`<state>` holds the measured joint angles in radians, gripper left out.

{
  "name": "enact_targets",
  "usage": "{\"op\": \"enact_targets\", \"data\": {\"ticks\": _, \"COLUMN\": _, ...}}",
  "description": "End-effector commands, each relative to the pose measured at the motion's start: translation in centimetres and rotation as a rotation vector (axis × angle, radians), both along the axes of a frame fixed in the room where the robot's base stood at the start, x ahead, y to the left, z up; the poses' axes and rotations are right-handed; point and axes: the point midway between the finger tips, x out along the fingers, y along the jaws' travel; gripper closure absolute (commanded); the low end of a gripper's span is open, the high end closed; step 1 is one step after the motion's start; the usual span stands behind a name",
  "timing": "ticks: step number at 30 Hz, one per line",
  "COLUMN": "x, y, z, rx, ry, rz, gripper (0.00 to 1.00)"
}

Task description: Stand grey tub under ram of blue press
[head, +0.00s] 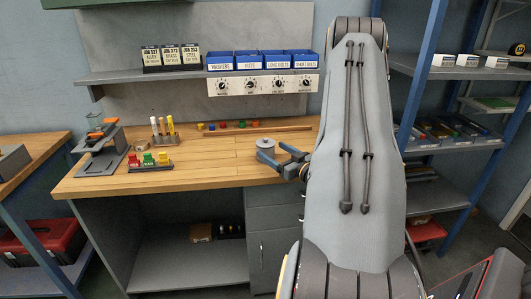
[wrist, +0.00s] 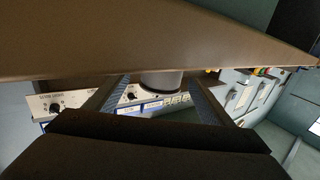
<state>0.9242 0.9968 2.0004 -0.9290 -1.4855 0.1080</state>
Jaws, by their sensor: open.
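The grey tub (head: 267,144) stands upright on the wooden bench, near its front right part. My gripper (head: 272,154) is low over the bench, and its blue-grey fingers are open around the tub. In the wrist view, which is upside down, the tub (wrist: 161,83) shows between the two spread fingers (wrist: 160,92), with gaps on both sides.
A tape roll (head: 141,144) lies nearby. A shelf (head: 140,77) with blue bins hangs behind. The bench's (head: 215,165) front middle is clear.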

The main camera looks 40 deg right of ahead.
Motion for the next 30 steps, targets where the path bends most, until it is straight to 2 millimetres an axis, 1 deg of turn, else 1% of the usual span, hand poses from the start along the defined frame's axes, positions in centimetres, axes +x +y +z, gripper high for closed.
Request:
{"op": "enact_targets", "data": {"ticks": 3, "x": 1.7, "y": 0.4, "z": -0.1, "rx": 0.001, "ry": 0.001, "rz": 0.003, "gripper": 0.25}}
{"op": "enact_targets", "data": {"ticks": 6, "x": 3.0, "y": 0.4, "z": -0.1, "rx": -0.001, "ry": 0.001, "rz": 0.003, "gripper": 0.25}}
{"op": "enact_targets", "data": {"ticks": 8, "x": 3.6, "y": 0.3, "z": -0.2, "rx": 0.0, "ry": 0.001, "rz": 0.001, "gripper": 0.25}}
{"op": "enact_targets", "data": {"ticks": 12, "x": 4.1, "y": 0.3, "z": -0.3, "rx": 0.001, "ry": 0.001, "rz": 0.0, "gripper": 0.25}}
{"op": "enact_targets", "data": {"ticks": 17, "x": 4.1, "y": 0.3, "z": -0.3, "rx": 0.001, "ry": 0.001, "rz": 0.0, "gripper": 0.25}}
{"op": "enact_targets", "data": {"ticks": 20, "x": 4.1, "y": 0.3, "z": -0.3, "rx": 0.001, "ry": 0.002, "rz": 0.0, "gripper": 0.4}}
{"op": "enact_targets", "data": {"ticks": 21, "x": 4.1, "y": 0.3, "z": -0.3, "rx": 0.001, "ry": 0.002, "rz": 0.0, "gripper": 0.47}}
{"op": "enact_targets", "data": {"ticks": 25, "x": 4.1, "y": 0.3, "z": -0.3, "rx": 0.0, "ry": 0.002, "rz": 0.0, "gripper": 0.69}}
{"op": "enact_targets", "data": {"ticks": 26, "x": 4.1, "y": 0.3, "z": -0.3, "rx": 0.0, "ry": 0.001, "rz": 0.0, "gripper": 0.69}}
{"op": "enact_targets", "data": {"ticks": 27, "x": 4.1, "y": 0.3, "z": -0.3, "rx": 0.0, "ry": 0.001, "rz": 0.0, "gripper": 0.72}}
{"op": "enact_targets", "data": {"ticks": 30, "x": 4.1, "y": 0.3, "z": -0.3, "rx": 0.0, "ry": 0.001, "rz": 0.0, "gripper": 0.73}}
